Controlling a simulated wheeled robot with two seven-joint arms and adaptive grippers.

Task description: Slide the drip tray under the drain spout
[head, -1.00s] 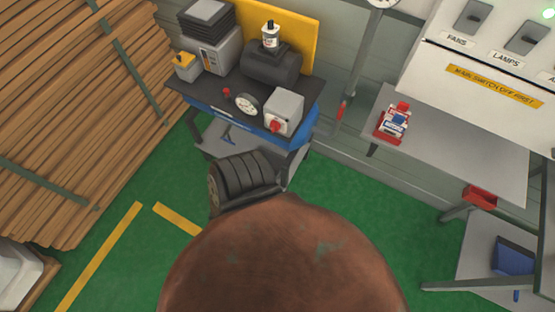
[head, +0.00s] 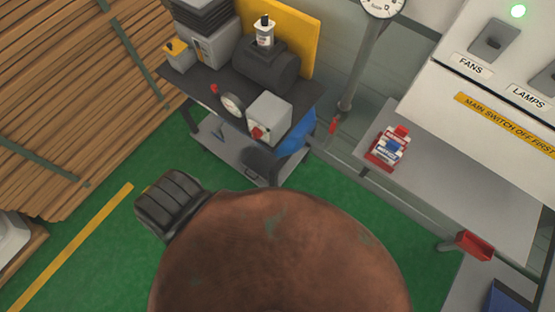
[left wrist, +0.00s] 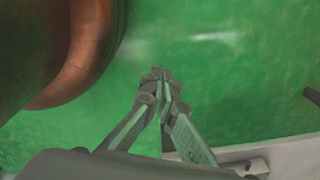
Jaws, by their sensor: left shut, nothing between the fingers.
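My left gripper (left wrist: 161,76) shows in the left wrist view, shut and empty, with its fingertips together above the green floor. Neither gripper shows in the head view. I cannot make out a drip tray or a drain spout for certain in either view. A large rounded copper-brown body (head: 285,255) fills the bottom middle of the head view and hides the floor behind it. A similar copper-brown curve (left wrist: 92,45) is at the upper left of the left wrist view, apart from the fingertips. A pale grey edge (left wrist: 275,150) lies at the lower right there.
A cart (head: 205,95) with a motor, gauge and grey box stands at the upper middle. Stacked timber (head: 70,100) fills the left. A grey bench (head: 450,175) with a red-and-white pack (head: 388,148) is on the right, under a switch panel (head: 500,70). Green floor (head: 100,235) shows between.

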